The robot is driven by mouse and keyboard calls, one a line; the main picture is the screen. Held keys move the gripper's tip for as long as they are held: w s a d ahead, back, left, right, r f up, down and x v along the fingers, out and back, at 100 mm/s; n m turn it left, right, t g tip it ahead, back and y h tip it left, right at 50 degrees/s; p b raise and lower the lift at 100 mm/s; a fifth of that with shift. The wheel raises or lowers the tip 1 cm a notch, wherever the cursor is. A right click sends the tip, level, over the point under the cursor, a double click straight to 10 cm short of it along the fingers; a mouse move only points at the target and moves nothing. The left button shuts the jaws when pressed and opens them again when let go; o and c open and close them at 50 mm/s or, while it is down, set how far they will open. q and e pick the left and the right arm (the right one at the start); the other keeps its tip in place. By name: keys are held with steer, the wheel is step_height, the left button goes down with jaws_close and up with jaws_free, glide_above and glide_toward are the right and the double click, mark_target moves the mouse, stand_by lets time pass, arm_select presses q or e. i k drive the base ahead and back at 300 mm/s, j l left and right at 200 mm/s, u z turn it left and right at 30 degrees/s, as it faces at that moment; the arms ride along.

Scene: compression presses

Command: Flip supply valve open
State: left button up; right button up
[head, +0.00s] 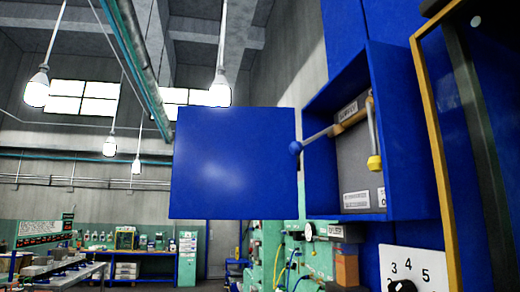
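The supply valve sits in an open blue box (405,140) on the right, under a small plate that seems to read "SUPPLY" (347,112). A grey lever with a blue ball knob (295,148) sticks out to the left from the valve's brass-coloured body (352,122). A second grey rod hangs down from the right of the body and ends in a yellow knob (375,163). The box's blue door (233,163) appears swung open to the left. Neither of my grippers is in view.
Below the box are green machinery (270,245) and a white numbered dial plate (408,268). A yellow-edged frame (432,130) stands close on the right. Benches (140,262) and hanging lamps (220,92) are farther back on the left.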

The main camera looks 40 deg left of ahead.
mark_target(296, 148)
steer(key=u, duration=0.85)
steer(key=j+z, duration=0.1)
steer(key=j, duration=0.25)
steer(key=i+j+z, duration=0.1)
steer(key=j, duration=0.3)
